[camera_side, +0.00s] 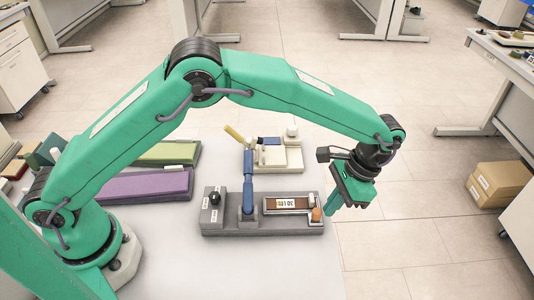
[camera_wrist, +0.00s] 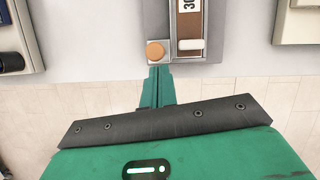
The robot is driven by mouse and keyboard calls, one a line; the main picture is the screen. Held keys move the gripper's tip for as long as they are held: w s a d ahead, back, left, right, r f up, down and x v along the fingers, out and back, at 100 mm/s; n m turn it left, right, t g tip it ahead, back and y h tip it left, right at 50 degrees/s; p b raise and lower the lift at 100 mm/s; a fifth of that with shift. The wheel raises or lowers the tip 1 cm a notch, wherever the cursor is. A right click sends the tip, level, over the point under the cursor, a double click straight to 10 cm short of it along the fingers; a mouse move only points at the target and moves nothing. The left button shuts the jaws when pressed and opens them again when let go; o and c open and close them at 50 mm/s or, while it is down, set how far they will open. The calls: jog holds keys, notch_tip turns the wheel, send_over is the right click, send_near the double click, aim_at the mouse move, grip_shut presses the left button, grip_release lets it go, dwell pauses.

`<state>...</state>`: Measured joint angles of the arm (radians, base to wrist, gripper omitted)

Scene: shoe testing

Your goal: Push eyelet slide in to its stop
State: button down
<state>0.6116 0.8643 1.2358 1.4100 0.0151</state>
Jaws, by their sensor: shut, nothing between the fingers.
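A grey fixture (camera_side: 275,228) lies near the table's right edge. An orange-capped slide piece (camera_side: 316,214) sits at its right end; in the wrist view its round orange cap (camera_wrist: 155,52) is on a small pale block. Beside it runs a brown strip (camera_side: 285,203) labelled 30, with a white bar (camera_wrist: 190,44) across its end. Which part is the eyelet slide is not marked. My gripper (camera_side: 332,209) is shut and empty, tilted down just right of the orange cap. In the wrist view my fingertips (camera_wrist: 160,72) are close to the block; contact cannot be told.
A blue upright lever (camera_side: 248,185) and a black knob (camera_side: 214,199) stand on the fixture's left part. A cream fixture (camera_side: 275,158) stands behind it. Purple (camera_side: 145,185) and green (camera_side: 168,153) slabs lie left. The table ends near my gripper, with open floor beyond.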

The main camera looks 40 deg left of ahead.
jog(key=shift+s+a, duration=0.1)
dwell(0.3)
jog(key=shift+s+a, duration=1.75)
jog(key=shift+a, duration=0.05)
jog(key=shift+w+d, duration=0.1)
jog(key=shift+w+d, duration=0.55)
jog(key=shift+w, duration=0.2)
jog(key=shift+w+d, duration=0.5)
jog(key=shift+w, duration=0.2)
jog(key=v, duration=1)
jog(key=shift+w+d, duration=0.1)
jog(key=shift+w+d, duration=0.1)
